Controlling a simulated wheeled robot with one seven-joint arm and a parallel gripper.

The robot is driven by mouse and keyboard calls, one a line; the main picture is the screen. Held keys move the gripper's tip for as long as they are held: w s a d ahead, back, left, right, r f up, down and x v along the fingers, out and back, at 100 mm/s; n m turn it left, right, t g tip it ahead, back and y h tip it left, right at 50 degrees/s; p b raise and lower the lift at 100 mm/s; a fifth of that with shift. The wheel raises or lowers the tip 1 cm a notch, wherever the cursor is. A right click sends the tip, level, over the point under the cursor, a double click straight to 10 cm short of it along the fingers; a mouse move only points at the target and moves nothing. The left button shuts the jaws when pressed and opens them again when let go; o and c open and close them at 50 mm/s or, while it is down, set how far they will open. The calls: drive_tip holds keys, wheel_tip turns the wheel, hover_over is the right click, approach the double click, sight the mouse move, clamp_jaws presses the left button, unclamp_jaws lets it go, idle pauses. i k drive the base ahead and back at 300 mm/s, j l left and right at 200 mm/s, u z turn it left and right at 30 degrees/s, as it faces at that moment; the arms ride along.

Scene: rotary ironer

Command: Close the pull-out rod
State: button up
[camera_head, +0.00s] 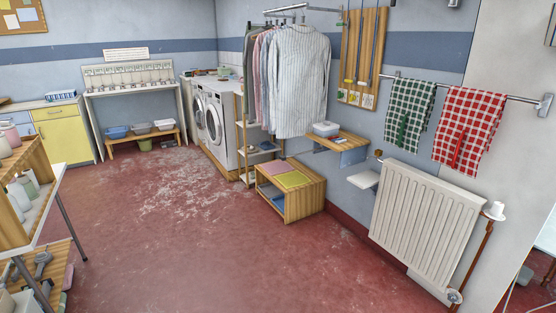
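A metal rod (322,9) sticks out from the wall near the top of the view. Several shirts hang from it, with a striped shirt (298,82) in front. This looks like the pull-out rod, and it appears extended. A second metal rod (518,98) runs along the wall at the right. A green checked towel (409,112) and a red checked towel (468,125) hang over it. My gripper is not in view.
A white radiator (428,225) is on the right wall. A low wooden stand (303,202) is below the shirts, beside a shelf rack (240,135) and washing machines (215,125). A table (50,205) stands at the left. The red floor (200,240) between is clear.

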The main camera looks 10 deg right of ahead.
sight(283, 158)
drive_tip(key=i+j+u, duration=0.3)
drive_tip(key=i, duration=0.25)
drive_tip(key=i+u, duration=0.25)
drive_tip(key=i, duration=0.25)
drive_tip(key=i+j, duration=0.1)
drive_tip(key=i, duration=1.85)
drive_tip(key=i+j+z, duration=0.15)
drive_tip(key=i, duration=0.25)
drive_tip(key=i+j+z, duration=0.2)
drive_tip(key=i, duration=0.2)
drive_tip(key=i+j+z, duration=0.15)
drive_tip(key=i, duration=0.25)
